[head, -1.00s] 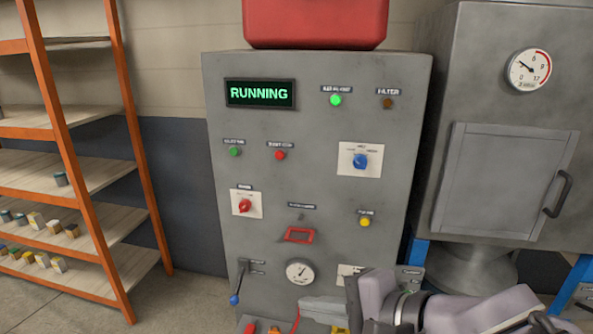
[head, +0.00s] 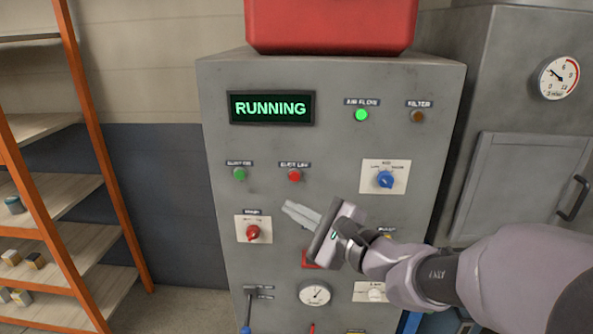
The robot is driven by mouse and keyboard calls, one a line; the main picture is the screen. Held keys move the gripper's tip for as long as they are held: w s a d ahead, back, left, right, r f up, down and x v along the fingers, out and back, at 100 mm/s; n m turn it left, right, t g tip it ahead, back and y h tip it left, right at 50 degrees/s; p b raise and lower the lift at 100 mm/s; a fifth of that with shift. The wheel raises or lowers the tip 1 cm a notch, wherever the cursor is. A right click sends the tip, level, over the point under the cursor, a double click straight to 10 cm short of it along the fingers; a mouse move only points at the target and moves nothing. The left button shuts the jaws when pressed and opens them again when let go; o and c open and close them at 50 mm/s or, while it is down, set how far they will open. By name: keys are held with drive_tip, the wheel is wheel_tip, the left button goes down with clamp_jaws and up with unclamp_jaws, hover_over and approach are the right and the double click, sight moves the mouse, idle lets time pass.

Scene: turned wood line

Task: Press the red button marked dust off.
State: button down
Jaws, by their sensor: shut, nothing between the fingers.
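The red button (head: 295,175) sits on the front of the grey control cabinet (head: 225,205), under a small dark label that looks like "dust off". A green button (head: 239,174) is to its left. My gripper (head: 290,208) is shut and empty in front of the panel. Its fingertips point left and show a little below the red button, apart from it in the picture; how far they are from the panel I cannot tell. The display (head: 271,108) reads RUNNING in green. The air flow lamp (head: 361,115) is lit green and the filter lamp (head: 418,116) is dull brown.
A red rotary switch (head: 253,233) is left of my gripper, and a blue knob (head: 385,179) is to the upper right. My gripper partly hides a red guard (head: 309,259). An orange-framed shelf (head: 88,150) stands at left.

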sight(295, 176)
drive_tip(key=shift+w+p, duration=1.05)
drive_tip(key=shift+w, duration=3.4)
drive_tip(key=shift+w, duration=0.1)
drive_tip(key=shift+w+d, duration=0.1)
drive_tip(key=shift+w, duration=0.2)
drive_tip(key=shift+w, duration=0.4)
drive_tip(key=shift+s+b, duration=0.1)
drive_tip(key=shift+b, duration=0.2)
drive_tip(key=shift+s+b, duration=0.45)
drive_tip(key=shift+s, duration=0.25)
